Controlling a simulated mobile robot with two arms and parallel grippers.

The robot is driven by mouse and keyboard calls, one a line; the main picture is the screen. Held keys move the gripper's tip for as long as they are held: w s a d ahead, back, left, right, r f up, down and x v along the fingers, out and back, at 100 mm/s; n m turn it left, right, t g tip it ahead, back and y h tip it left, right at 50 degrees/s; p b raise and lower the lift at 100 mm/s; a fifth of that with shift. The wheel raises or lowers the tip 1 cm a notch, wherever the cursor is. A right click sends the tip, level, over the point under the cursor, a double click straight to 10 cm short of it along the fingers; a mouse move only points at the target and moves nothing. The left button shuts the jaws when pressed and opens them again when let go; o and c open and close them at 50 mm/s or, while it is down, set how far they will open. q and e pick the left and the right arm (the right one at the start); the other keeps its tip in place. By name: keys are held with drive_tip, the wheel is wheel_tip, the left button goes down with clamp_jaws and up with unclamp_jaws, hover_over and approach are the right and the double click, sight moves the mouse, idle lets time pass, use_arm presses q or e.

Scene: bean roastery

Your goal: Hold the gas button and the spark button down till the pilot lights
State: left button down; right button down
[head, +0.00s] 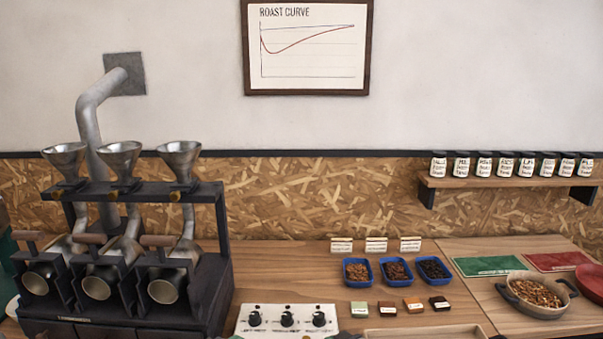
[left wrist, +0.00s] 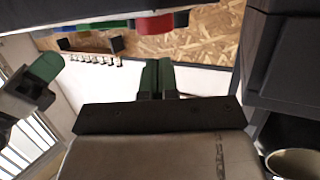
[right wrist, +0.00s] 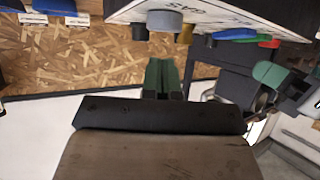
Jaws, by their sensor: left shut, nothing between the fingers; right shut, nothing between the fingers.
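In the right wrist view, a white panel (right wrist: 220,10) carries the letters GAS beside a round grey button (right wrist: 165,20). In the left wrist view, a round red button (left wrist: 155,22) stands out at the top edge; I cannot read a label on it. My left gripper (left wrist: 157,76) is shut and empty, apart from the red button in the picture. My right gripper (right wrist: 163,77) is shut and empty, apart from the grey button. I cannot make out a pilot flame.
In the head view, a white knob panel (head: 262,329) lies on the bench, beside a dark roaster (head: 205,270) with several funnels and drums. Blue trays (head: 357,281), small blocks (head: 388,308) and a bowl of beans (head: 537,309) lie right. A jar shelf (head: 505,182) hangs behind.

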drive_tip(key=shift+f, duration=0.15)
drive_tip(key=shift+f, duration=1.05)
use_arm(q)
drive_tip(key=shift+f, duration=1.3)
idle(0.9)
drive_tip(key=shift+r, duration=4.1)
